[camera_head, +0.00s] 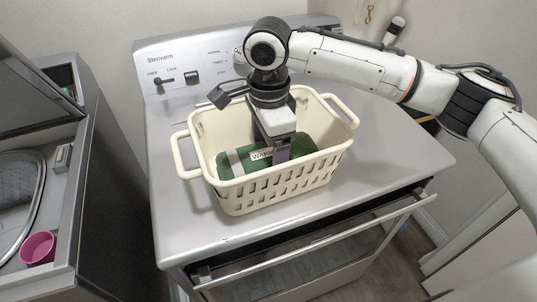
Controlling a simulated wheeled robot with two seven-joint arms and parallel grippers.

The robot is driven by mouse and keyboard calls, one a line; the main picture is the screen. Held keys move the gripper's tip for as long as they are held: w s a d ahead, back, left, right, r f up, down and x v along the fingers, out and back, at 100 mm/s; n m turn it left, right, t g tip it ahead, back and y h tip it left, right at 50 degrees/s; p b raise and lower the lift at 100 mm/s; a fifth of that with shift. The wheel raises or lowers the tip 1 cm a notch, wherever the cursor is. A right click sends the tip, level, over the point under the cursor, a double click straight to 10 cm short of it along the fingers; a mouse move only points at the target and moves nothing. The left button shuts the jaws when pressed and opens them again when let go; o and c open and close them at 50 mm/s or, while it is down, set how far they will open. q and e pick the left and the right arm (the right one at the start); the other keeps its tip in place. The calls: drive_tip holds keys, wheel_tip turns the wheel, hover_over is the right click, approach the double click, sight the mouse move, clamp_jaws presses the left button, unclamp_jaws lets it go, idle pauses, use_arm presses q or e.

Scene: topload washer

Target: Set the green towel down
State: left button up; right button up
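The green towel (297,148) lies low inside the cream basket (283,190). It has a grey band and a white label reading "WARM", partly covered by my gripper. My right gripper (279,155) reaches straight down into the basket, its visible finger at the towel. The other finger is hidden, and I cannot tell whether the gripper is closed on the towel. The towel's underside and its contact with the basket floor are hidden by the basket wall. My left gripper is not in view.
The basket stands on a silver machine (185,220) with a control panel behind it and a partly open front door (310,270). At left is an open-topped washer (62,215) with a pink cup (38,248). The machine's top is otherwise clear.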

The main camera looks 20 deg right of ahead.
sight(268, 152)
wheel_tip(268, 152, up, 12)
idle(0.4)
drive_tip(key=shift+r, duration=0.1)
